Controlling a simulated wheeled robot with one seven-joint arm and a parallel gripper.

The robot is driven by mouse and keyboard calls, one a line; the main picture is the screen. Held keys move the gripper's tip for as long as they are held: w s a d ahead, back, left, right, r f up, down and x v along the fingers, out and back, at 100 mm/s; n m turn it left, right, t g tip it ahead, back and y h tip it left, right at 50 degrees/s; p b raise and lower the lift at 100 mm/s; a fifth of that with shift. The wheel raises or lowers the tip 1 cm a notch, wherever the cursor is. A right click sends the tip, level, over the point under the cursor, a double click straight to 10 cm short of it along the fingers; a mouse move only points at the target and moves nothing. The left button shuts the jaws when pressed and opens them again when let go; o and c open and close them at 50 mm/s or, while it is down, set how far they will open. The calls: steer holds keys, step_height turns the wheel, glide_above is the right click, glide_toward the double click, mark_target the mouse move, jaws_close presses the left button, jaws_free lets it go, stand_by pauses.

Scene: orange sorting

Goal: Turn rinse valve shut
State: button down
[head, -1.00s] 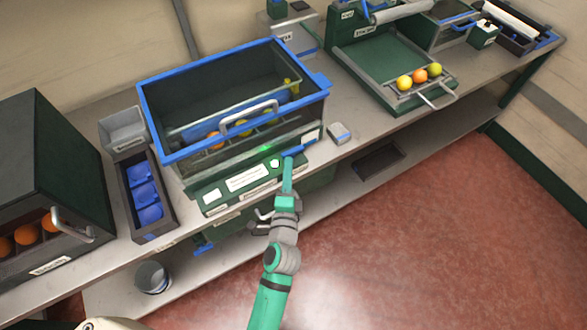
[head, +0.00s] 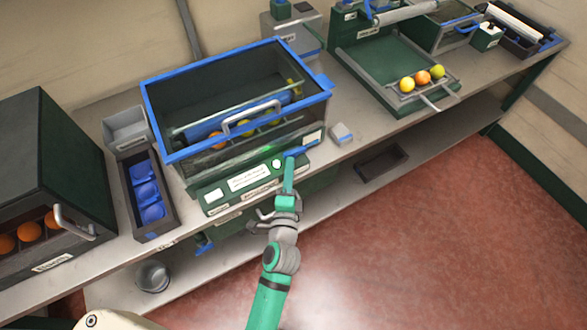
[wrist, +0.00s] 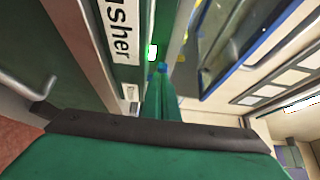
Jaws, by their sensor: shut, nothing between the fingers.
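The washer (head: 240,120) is a dark green tank with a blue rim and a clear, handled front, on the bench. A blue lever (head: 304,149), which looks like the rinse valve, sticks out to the right at the right end of its front panel. My gripper (head: 289,160) is shut and empty, with its tips at the left end of the lever. I cannot tell whether they touch. The fingers hide part of the lever there.
Oranges and yellow fruit show inside the washer. A green tray (head: 395,75) with fruit stands further right. A blue-celled box (head: 148,195) and a dark cabinet (head: 45,170) stand left. A bucket (head: 152,276) sits on the lower shelf.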

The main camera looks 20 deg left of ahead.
steer(key=shift+s+a+f+y, duration=0.1)
steer(key=shift+s+a+y, duration=0.15)
steer(key=shift+a, duration=0.25)
steer(key=s+a, duration=0.1)
steer(key=s, duration=1)
steer(key=shift+a, duration=0.35)
steer(key=s+d+f+n+g+h, duration=0.1)
steer(key=s+d+n+h, duration=0.4)
steer(key=s+d+n, duration=1)
steer(key=shift+s+d+f+g, duration=0.4)
steer(key=shift+s+d, duration=1.2)
steer(key=shift+s, duration=1.15)
steer(key=shift+w+r, duration=0.1)
